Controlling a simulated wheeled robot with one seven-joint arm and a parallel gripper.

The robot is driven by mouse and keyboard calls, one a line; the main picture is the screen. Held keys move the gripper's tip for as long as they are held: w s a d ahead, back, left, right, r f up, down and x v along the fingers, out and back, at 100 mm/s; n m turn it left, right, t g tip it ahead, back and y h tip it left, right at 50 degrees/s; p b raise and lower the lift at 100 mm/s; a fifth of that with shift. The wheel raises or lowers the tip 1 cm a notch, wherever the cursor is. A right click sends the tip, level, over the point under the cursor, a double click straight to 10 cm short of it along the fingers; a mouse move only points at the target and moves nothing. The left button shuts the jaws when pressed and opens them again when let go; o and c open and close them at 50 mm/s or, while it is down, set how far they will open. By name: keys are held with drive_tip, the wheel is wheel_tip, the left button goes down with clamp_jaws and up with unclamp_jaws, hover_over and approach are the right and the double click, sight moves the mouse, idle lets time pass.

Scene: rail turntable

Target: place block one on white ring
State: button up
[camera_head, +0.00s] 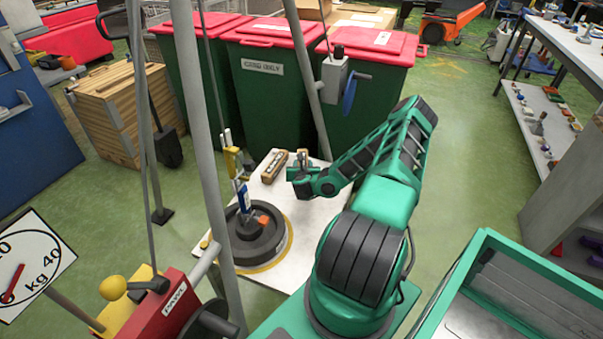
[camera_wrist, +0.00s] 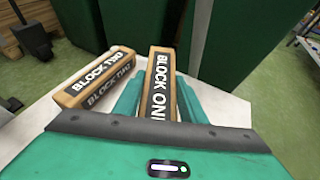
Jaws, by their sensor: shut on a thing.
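Block one (camera_wrist: 160,84), a wooden bar with a black lettered face, stands between the two green fingers of my gripper (camera_wrist: 160,98) in the wrist view. My gripper (camera_head: 301,171) is shut on it, over the far part of the white board (camera_head: 310,215) in the head view. Whether the block touches the board is unclear. Block two (camera_wrist: 97,79) lies to the left of block one; it also shows in the head view (camera_head: 274,165). I cannot make out a white ring in either view.
A dark round turntable (camera_head: 240,250) with a yellow rim and an orange piece (camera_head: 263,220) sits on the board's near left. A blue and yellow hanging device (camera_head: 241,185) and grey poles (camera_head: 203,150) stand close by. Green bins (camera_head: 270,95) with red lids block the back.

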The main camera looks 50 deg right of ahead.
drive_tip(key=shift+w+d+f, duration=0.25)
drive_tip(key=shift+d+f, duration=0.15)
drive_tip(key=shift+d, duration=0.15)
drive_tip(key=shift+w+d+f, duration=0.25)
drive_tip(key=shift+d+f, duration=0.1)
drive_tip(key=shift+d, duration=0.15)
drive_tip(key=shift+f, duration=2)
drive_tip(key=o, duration=1.3)
drive_tip(key=shift+c, duration=0.2)
drive_tip(key=shift+s+a, duration=0.1)
